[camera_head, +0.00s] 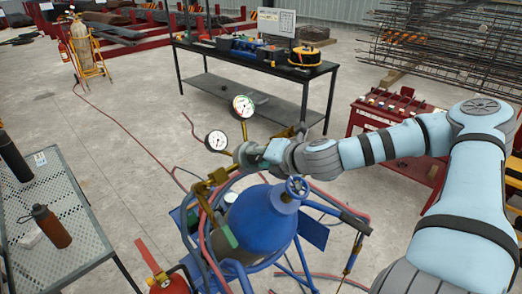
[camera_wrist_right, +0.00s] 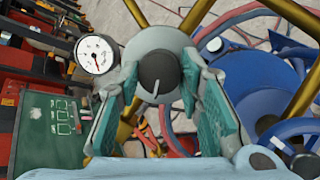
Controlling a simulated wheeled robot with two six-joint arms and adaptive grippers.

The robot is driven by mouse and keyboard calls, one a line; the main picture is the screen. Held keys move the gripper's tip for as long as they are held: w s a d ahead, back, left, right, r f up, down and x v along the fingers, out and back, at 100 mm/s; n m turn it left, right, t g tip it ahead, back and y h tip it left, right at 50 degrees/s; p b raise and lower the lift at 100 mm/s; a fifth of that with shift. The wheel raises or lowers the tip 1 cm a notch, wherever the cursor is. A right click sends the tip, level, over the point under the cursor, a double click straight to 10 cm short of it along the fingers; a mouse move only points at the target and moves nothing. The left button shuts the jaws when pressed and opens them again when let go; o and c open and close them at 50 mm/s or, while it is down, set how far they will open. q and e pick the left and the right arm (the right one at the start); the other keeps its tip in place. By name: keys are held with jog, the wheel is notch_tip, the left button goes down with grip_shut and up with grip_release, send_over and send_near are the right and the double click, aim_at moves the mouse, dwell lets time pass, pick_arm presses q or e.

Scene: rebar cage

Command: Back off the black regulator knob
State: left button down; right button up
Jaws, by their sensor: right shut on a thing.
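The black regulator knob (camera_wrist_right: 158,72) shows in the right wrist view between the teal pads of my right gripper (camera_wrist_right: 160,100), with a light pointer line on its face. The gripper is shut on it. In the head view my right gripper (camera_head: 250,155) is at the brass regulator, and its fingers hide the knob there. Two round white gauges stand by it, an upper one (camera_head: 243,106) and a lower left one (camera_head: 216,141). The lower left gauge sits on brass fittings above the blue cylinder (camera_head: 255,222). My left gripper is not in view.
A blue valve handwheel (camera_head: 297,187) tops the cylinder, close below my right arm. Red and grey hoses loop around the cart. A perforated table (camera_head: 85,235) stands at left, a dark workbench (camera_head: 200,50) behind, and a red tool cart (camera_head: 365,120) at right.

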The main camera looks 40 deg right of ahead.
jog(key=shift+f+n+p, duration=0.1)
jog(key=shift+n+p, duration=0.2)
jog(key=shift+n, duration=0.4)
jog(key=o, duration=1.2)
jog(key=shift+c, duration=0.2)
